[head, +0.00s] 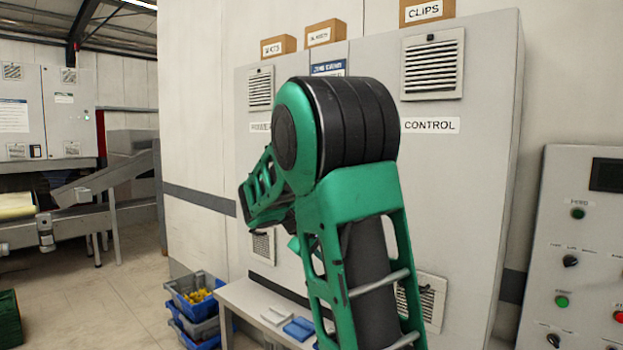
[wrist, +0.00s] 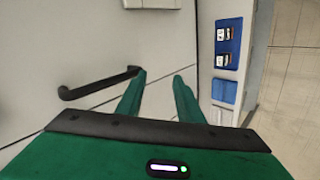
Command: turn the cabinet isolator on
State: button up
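The large grey cabinet (head: 462,190) stands ahead with a POWER-like label, partly covered by my arm, and a CONTROL label (head: 430,125). My arm hides its middle in the head view. In the wrist view a dark bar handle (wrist: 98,83) stands out from a pale cabinet face, left of my gripper (wrist: 159,77). I cannot tell whether this bar is the isolator's handle. My gripper's two green fingers are apart with nothing between them. The left fingertip overlaps the bar's right end in the picture; contact cannot be told. The gripper's fingers are hidden in the head view.
A low bench (head: 250,305) with blue and white items runs along the cabinet's foot. Blue crates (head: 195,300) stand left of it. A control panel (head: 585,230) with buttons and knobs is at the right. A conveyor (head: 80,225) is far left. Floor between is clear.

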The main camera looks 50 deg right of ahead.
jog(key=w+a+r+n+h, duration=0.1)
jog(key=w+a+r+h, duration=0.2)
jog(key=r, duration=0.4)
jog(key=w+r+n+t+h, duration=0.1)
jog(key=w+r+h, duration=0.2)
jog(key=w+r, duration=0.3)
jog(key=w+a+r+n+h, duration=0.1)
jog(key=w+a+r+h, duration=0.15)
jog(key=r, duration=0.55)
jog(key=w+d, duration=0.1)
jog(key=d, duration=1)
jog(key=shift+d+f, duration=0.15)
jog(key=shift+f, duration=0.05)
grip_shut()
